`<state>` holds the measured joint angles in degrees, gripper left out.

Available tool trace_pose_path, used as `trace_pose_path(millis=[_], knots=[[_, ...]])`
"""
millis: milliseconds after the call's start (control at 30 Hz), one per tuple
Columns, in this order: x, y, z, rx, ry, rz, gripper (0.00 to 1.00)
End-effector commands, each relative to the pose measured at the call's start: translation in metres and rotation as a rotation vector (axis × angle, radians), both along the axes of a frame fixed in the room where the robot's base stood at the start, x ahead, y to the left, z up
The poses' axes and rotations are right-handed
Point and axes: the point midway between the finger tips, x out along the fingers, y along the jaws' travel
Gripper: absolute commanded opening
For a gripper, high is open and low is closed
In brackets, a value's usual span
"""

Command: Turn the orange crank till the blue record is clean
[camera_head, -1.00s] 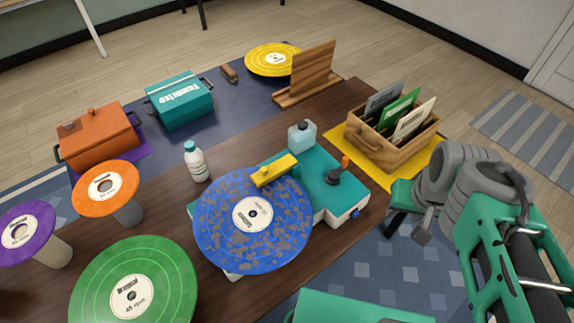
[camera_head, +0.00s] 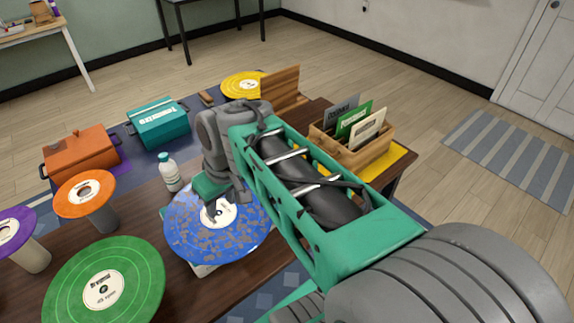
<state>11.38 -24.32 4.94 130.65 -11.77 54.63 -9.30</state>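The blue record (camera_head: 183,235) lies on the cleaning machine, with grey-brown dirt patches over much of its face and a white label. A pale corner of the machine (camera_head: 204,270) shows under its front edge. My gripper (camera_head: 225,210) points down over the record's label area; I cannot tell whether it touches the record or how far its fingers are apart. My arm covers the machine's right part, and the orange crank is hidden behind it.
A white bottle (camera_head: 169,172) stands close left of the record. Green (camera_head: 140,285), orange (camera_head: 72,200) and purple (camera_head: 10,246) records sit on the left. A wooden crate (camera_head: 375,150) of sleeves stands behind my arm. An orange box (camera_head: 80,155) and teal box (camera_head: 158,128) are at the back left.

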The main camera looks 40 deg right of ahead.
Motion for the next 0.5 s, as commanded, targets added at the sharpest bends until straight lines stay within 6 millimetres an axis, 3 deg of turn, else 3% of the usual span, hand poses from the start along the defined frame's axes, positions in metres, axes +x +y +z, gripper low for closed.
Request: trace_pose_path(millis=[33,100,167,200,333,400,500], knots=[[0.024,-0.028,0.001,0.017,0.009,0.044,0.39],[0.053,-0.074,0.006,0.039,0.002,0.162,0.39],[0.068,-0.122,0.006,0.053,-0.017,0.27,0.39],[0.071,-0.156,0.003,0.059,-0.032,0.339,0.39],[0.057,-0.253,-0.011,0.052,-0.089,0.527,0.39],[0.043,-0.286,-0.018,0.044,-0.112,0.596,0.39],[0.031,-0.308,-0.025,0.035,-0.13,0.652,0.39]])
